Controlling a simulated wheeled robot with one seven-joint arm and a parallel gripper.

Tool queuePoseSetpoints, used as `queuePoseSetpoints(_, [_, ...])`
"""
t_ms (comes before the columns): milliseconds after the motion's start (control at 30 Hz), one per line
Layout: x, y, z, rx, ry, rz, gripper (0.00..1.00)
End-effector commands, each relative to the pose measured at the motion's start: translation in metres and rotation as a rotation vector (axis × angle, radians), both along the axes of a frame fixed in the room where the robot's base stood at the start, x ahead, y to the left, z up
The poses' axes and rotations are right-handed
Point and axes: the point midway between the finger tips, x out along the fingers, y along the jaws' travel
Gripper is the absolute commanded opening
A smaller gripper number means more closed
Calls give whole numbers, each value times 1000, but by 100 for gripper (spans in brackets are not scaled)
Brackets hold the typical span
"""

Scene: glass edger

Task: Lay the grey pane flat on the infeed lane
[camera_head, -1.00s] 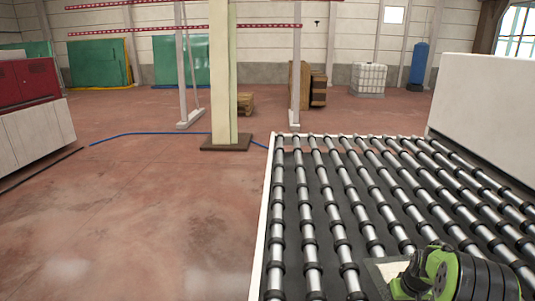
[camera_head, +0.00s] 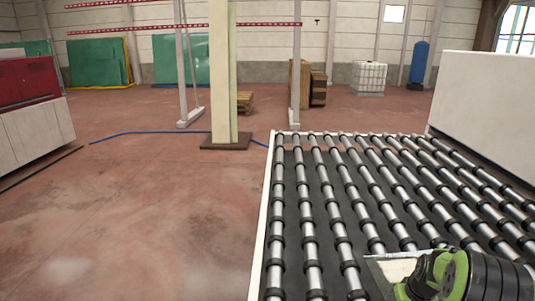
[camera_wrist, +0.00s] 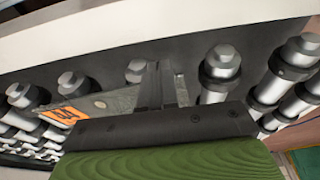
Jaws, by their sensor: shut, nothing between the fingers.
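The infeed lane (camera_head: 264,215) is a bed of metal rollers with black rings, inside a white frame. A grey pane (camera_wrist: 122,99) with an orange label shows in the wrist view, left of and behind the fingers. It appears to lie on the rollers, partly hidden by my gripper. In the head view a pale, grey-edged piece (camera_head: 395,269), probably the same pane, shows beside my green and black arm end at lower right. My gripper (camera_wrist: 159,70) is shut and empty, its fingers close to the pane; I cannot tell whether they touch it.
A white cabinet (camera_head: 485,105) stands along the lane's right side. A pale post (camera_head: 222,80) on a dark base and a red and white machine (camera_head: 30,100) stand to the left. The rollers beyond my arm are bare, and the floor left of the lane is clear.

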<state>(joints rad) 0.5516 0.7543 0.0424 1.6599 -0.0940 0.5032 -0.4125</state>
Motion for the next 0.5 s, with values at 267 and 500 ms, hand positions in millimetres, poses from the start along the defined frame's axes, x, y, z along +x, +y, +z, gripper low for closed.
queuePoseSetpoints(267, [0,0,15,-1,-2,0,0])
queuePoseSetpoints(500, [0,0,38,-1,-2,-1,0])
